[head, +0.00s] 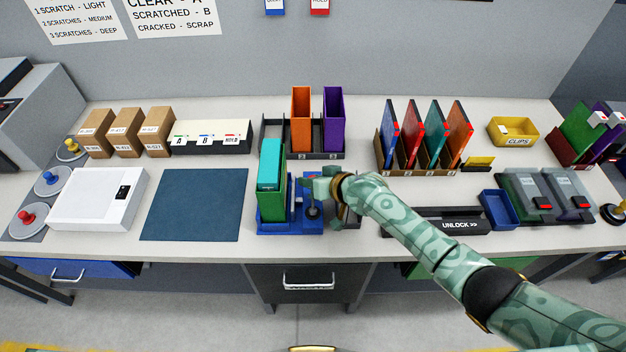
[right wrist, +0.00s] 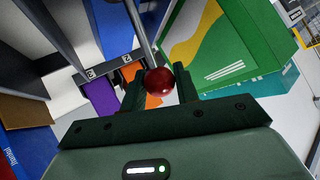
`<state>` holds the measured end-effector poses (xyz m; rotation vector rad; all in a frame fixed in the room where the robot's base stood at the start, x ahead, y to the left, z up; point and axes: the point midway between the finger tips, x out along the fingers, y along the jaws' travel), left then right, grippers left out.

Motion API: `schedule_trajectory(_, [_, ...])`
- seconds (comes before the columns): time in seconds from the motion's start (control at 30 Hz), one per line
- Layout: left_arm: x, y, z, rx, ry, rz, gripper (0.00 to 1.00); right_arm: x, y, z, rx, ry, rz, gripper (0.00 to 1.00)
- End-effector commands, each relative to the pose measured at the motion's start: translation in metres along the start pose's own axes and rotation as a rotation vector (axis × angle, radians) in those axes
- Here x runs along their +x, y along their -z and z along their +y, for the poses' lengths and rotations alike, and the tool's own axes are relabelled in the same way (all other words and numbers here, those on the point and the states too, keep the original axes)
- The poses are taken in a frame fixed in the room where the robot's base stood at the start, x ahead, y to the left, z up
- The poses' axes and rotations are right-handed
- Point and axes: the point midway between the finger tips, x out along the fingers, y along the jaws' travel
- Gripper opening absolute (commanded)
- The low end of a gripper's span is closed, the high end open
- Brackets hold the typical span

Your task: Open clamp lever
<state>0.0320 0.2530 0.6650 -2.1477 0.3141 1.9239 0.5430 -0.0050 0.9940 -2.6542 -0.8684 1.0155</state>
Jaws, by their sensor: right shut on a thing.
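The clamp is a blue fixture (head: 298,228) at the middle front of the bench, with a green box (head: 271,207) and a teal piece (head: 270,160) standing upright in its left part. In the right wrist view the clamp lever is a grey rod with a red ball knob (right wrist: 159,82). My right gripper (head: 320,189) is at the right side of the clamp, its fingers shut on the knob. The green box (right wrist: 225,45) shows just beyond the fingers in that view. In the head view my gripper mostly hides the lever. My left gripper is not in view.
A dark blue mat (head: 195,205) lies left of the clamp. A rack with orange (head: 301,118) and purple (head: 333,122) holders stands behind it. Upright folders (head: 425,135) and a black UNLOCK bar (head: 450,222) are to the right, near my forearm.

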Motion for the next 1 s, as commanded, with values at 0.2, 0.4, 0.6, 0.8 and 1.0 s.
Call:
schedule_trajectory(0.2, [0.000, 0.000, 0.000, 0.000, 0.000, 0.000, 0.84, 0.000, 0.000, 0.001, 0.000, -0.001, 0.001, 0.50])
schedule_trajectory(0.4, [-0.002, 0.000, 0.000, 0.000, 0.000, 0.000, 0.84, -0.003, 0.001, 0.000, 0.000, 0.000, 0.001, 0.50])
schedule_trajectory(0.6, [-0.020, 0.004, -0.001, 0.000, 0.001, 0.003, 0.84, -0.037, 0.003, 0.000, -0.001, -0.002, 0.000, 0.50])
schedule_trajectory(0.8, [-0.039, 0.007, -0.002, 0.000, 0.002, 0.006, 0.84, -0.092, 0.002, 0.000, -0.002, -0.002, 0.000, 0.50])
schedule_trajectory(1.0, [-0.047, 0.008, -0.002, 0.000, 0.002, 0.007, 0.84, -0.138, 0.001, 0.000, -0.002, -0.001, -0.001, 0.50])
